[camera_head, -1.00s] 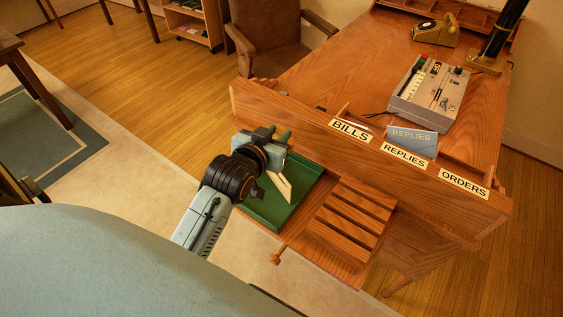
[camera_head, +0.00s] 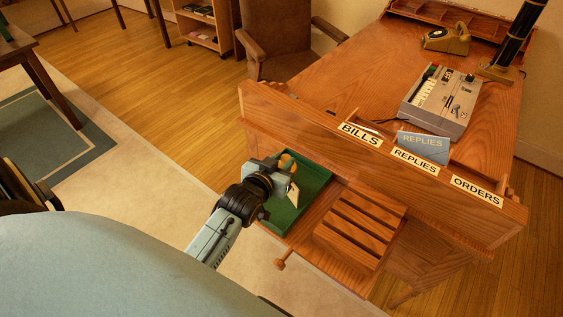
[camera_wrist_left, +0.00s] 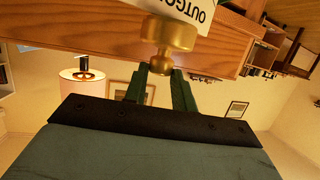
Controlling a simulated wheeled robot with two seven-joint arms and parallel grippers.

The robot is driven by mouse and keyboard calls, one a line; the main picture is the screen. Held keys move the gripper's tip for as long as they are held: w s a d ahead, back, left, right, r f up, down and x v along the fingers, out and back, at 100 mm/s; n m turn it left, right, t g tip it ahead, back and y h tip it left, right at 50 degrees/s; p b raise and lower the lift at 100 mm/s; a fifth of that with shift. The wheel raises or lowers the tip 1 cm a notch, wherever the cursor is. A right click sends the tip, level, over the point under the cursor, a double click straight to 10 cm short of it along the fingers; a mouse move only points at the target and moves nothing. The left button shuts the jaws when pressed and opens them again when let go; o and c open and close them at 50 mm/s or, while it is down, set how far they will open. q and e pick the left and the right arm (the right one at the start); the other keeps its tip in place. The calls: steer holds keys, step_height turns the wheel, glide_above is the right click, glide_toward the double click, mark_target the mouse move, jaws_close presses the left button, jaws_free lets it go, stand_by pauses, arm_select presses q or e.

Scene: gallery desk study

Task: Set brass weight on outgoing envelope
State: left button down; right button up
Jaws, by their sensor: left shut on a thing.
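The brass weight (camera_head: 287,163) is held by my left gripper (camera_head: 279,167) over the green tray. In the left wrist view the knobbed brass weight (camera_wrist_left: 169,36) sits between the tips of the dark green fingers (camera_wrist_left: 159,82), which are shut on its narrow end. A white printed piece (camera_wrist_left: 195,10) reading "OUTGO" shows behind the weight, partly cut off. A cream piece (camera_head: 293,194), perhaps the envelope, shows in the tray beside the gripper, partly hidden. I cannot tell whether the weight touches it. My right gripper is not in view.
The green tray (camera_head: 317,188) sits on the desk's near ledge, beside a slatted wooden rack (camera_head: 361,222). A wooden partition (camera_head: 300,122) with BILLS, REPLIES and ORDERS labels stands behind them.

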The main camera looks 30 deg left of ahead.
arm_select(q)
steer(key=shift+r, duration=0.1)
steer(key=c, duration=1.6)
jaws_free()
steer(key=shift+f, duration=0.2)
steer(key=o, duration=0.5)
steer(key=shift+c, duration=0.2)
steer(key=shift+r, duration=0.2)
steer(key=p+v, duration=0.1)
steer(key=v, duration=1.1)
steer(key=shift+f, duration=0.15)
